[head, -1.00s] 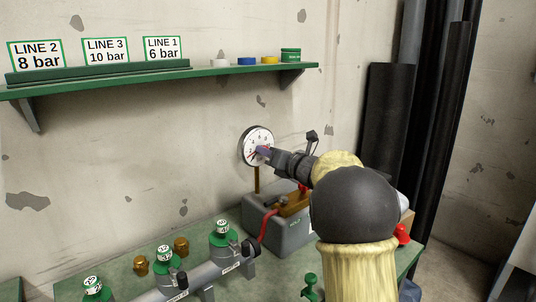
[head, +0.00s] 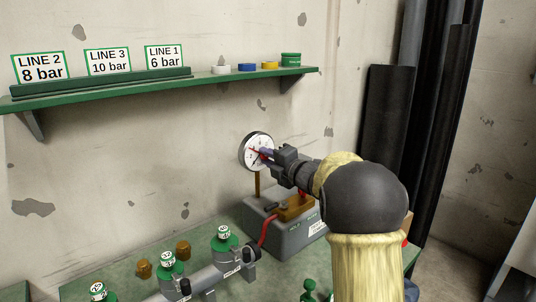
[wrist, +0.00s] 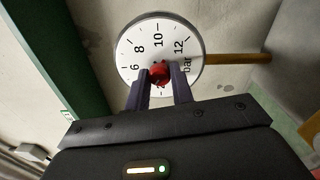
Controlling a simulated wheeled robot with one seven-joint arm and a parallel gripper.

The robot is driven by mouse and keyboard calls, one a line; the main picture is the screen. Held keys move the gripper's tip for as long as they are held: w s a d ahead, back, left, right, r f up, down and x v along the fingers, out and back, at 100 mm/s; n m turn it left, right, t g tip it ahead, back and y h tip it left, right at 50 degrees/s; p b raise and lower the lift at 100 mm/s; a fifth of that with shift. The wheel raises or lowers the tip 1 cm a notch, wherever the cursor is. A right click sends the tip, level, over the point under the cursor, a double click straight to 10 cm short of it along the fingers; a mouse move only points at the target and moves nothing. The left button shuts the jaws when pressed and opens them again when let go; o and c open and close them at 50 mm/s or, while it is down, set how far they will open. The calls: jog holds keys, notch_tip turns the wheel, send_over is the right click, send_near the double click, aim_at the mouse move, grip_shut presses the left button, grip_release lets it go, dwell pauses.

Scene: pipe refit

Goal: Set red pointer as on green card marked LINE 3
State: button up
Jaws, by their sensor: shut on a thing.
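The pressure gauge (head: 256,151) stands on a brass stem above a grey pump block, its white dial marked in bar. It fills the top of the wrist view (wrist: 160,52), where 6, 8, 10 and 12 can be read. My gripper (wrist: 160,78) is at the dial's middle, shut on the red pointer's knob (wrist: 159,73). In the head view my gripper (head: 268,154) covers part of the dial. The pointer's exact reading is hard to tell. The green-edged LINE 3 card (head: 107,61) reads 10 bar and stands on the shelf between the other two cards.
The LINE 2 card (head: 39,67) reads 8 bar and the LINE 1 card (head: 164,57) reads 6 bar. The green shelf (head: 130,88) also bears small coloured rings. Below, a pipe with green-capped valves (head: 225,240) and the grey pump block (head: 285,236) stand on the bench.

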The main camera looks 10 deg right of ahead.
jog(key=shift+f+m+p, duration=0.15)
jog(key=shift+m+p, duration=10.65)
jog(key=shift+m, duration=3.7)
jog(key=o, duration=1)
jog(key=shift+d, duration=0.1)
